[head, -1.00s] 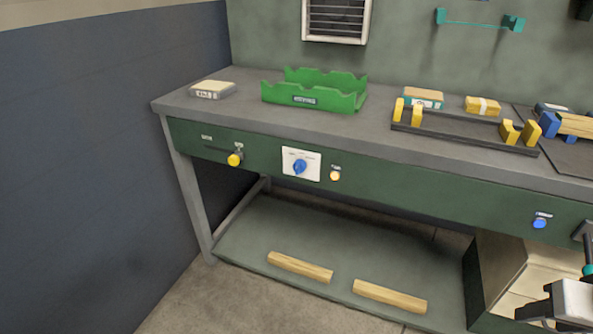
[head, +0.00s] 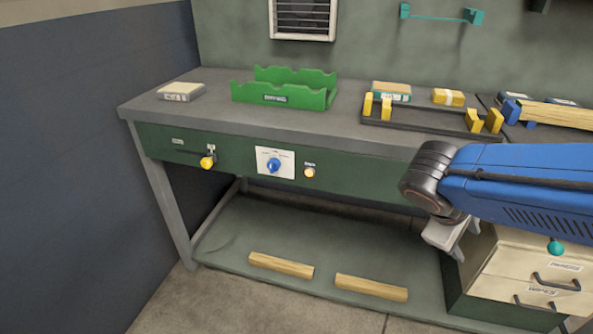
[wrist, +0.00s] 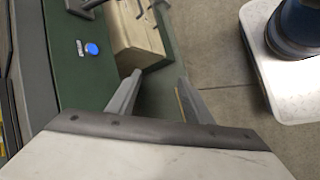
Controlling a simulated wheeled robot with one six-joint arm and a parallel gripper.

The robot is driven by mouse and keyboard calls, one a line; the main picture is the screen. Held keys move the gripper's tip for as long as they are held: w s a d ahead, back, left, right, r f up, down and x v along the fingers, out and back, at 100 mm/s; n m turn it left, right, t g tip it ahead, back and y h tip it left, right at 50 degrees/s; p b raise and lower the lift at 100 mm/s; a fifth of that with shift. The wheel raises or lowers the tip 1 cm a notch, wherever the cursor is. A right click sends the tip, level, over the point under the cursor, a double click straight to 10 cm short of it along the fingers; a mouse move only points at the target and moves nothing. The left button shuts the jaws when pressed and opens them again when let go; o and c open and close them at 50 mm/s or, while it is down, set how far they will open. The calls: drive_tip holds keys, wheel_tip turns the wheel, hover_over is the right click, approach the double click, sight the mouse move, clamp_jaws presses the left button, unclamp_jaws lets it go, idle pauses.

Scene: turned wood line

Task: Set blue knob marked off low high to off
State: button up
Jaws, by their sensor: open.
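The blue knob (head: 273,166) sits on a white plate (head: 287,152) on the green front panel of the bench, left of centre in the head view. Its marks are too small to read. My gripper (head: 455,240) is at the right in the head view, in front of the bench and well right of the knob, partly hidden by my blue arm. In the wrist view my gripper (wrist: 160,90) shows two fingers apart with nothing between them. The knob on the white plate does not show in the wrist view.
A yellow knob (head: 207,162) and an amber button (head: 309,172) flank the plate. Another blue button (wrist: 92,49) shows in the wrist view. Drawers (head: 520,270) stand under the bench at right. Two wooden bars (head: 281,265) lie on the lower shelf. The space before the plate is clear.

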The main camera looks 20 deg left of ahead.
drive_tip(key=w+a+n+t+h, duration=0.1)
drive_tip(key=w+a+n+t, duration=0.3)
drive_tip(key=a, duration=0.6)
drive_tip(key=n+t+y, duration=0.7)
drive_tip(key=n+t, duration=0.3)
drive_tip(key=n, duration=0.3)
approach(271, 169)
drive_tip(key=w, duration=0.9)
drive_tip(key=shift+d+r, duration=0.15)
drive_tip(key=c, duration=1.1)
drive_tip(key=shift+o, duration=0.2)
